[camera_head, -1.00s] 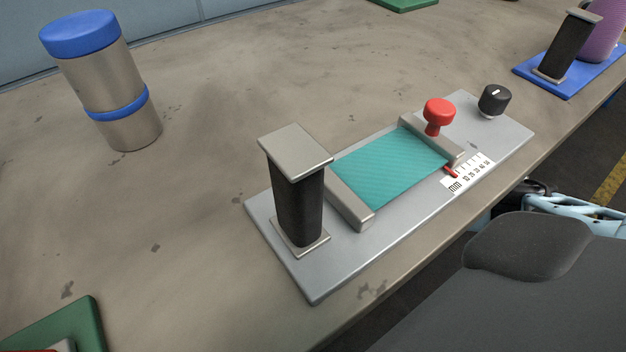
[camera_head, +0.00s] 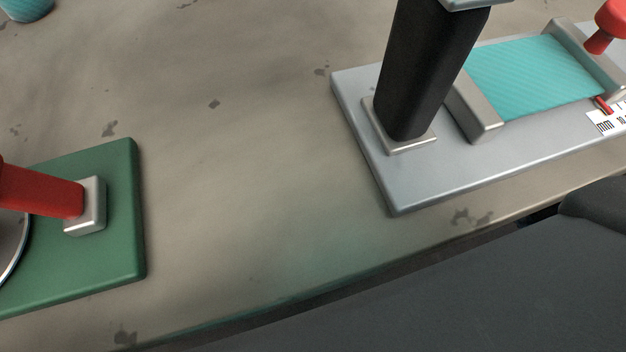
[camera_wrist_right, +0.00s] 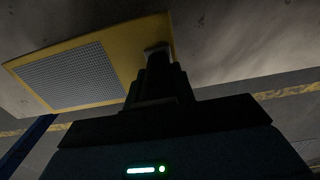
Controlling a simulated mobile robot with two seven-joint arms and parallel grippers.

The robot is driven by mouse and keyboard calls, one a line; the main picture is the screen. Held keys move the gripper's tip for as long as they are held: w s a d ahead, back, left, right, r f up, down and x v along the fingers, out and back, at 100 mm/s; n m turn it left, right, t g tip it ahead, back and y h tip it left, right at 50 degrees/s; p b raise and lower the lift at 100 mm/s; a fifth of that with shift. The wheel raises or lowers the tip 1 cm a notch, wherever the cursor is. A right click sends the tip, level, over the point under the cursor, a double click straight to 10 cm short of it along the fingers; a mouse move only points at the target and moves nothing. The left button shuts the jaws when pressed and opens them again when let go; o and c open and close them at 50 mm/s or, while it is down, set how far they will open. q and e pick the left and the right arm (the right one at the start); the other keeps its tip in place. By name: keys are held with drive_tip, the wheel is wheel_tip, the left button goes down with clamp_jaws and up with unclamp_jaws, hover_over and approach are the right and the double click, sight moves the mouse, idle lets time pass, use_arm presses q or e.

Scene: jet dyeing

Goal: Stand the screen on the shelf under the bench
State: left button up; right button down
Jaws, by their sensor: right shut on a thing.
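The screen (camera_wrist_right: 75,75) shows in the right wrist view as a flat grey mesh panel in a yellow frame, tilted in the picture. My right gripper (camera_wrist_right: 158,58) is a dark shape at the right end of the frame, shut on the screen. The grip itself is dark and hard to make out. The bench (camera_head: 240,150) fills much of the head view, with its front edge running along the lower part. The shelf under it cannot be made out in the head view. My left gripper is in neither view.
On the bench are a grey plate (camera_head: 440,185) with a black post and teal cloth, and a green board (camera_head: 110,250) with a red handle at the left. Bare bench top lies between them. A yellow line (camera_wrist_right: 285,91) crosses the background in the right wrist view.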

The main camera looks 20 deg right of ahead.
drive_tip(key=shift+w+a, duration=0.1)
drive_tip(key=shift+a, duration=0.1)
drive_tip(key=f+b, duration=0.2)
drive_tip(key=f, duration=0.1)
drive_tip(key=shift+w+a, duration=0.1)
drive_tip(key=shift+a, duration=0.3)
drive_tip(key=shift+f+b, duration=0.3)
drive_tip(key=shift+f, duration=0.05)
drive_tip(key=shift+r, duration=0.1)
drive_tip(key=c, duration=1.6)
unclamp_jaws()
drive_tip(key=shift+f, duration=0.2)
drive_tip(key=o, duration=0.4)
drive_tip(key=shift+o, duration=0.2)
